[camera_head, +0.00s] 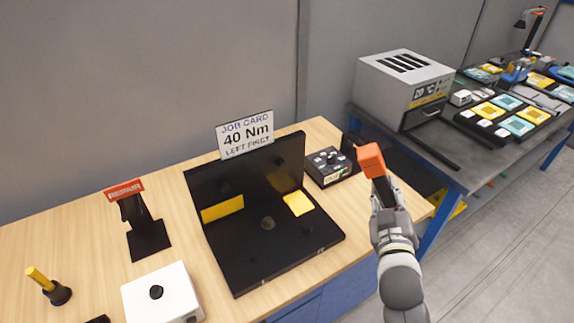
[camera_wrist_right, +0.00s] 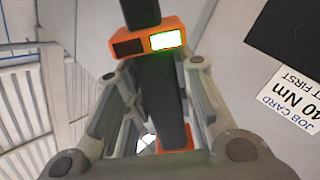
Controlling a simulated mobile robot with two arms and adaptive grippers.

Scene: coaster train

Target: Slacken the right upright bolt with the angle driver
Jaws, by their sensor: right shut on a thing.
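The angle driver (camera_head: 371,160), with an orange end and a dark body, is upright in my right gripper (camera_head: 386,203). In the right wrist view the fingers close on the driver's dark shaft (camera_wrist_right: 168,90), below an orange housing with a lit green display (camera_wrist_right: 165,40). The black fixture (camera_head: 285,252), a base with an upright back plate, stands to the left of the gripper; the driver is apart from it. Yellow patches (camera_head: 298,203) and a round fitting (camera_head: 268,223) show on the fixture. The right upright bolt cannot be made out clearly. My left gripper is out of view.
A job card (camera_head: 245,134) reading "40 Nm, left first" tops the fixture. A red-labelled stand (camera_head: 148,240), a white box (camera_head: 163,295) and a yellow-handled tool (camera_head: 40,279) are left. A grey oven (camera_head: 400,85) stands back right.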

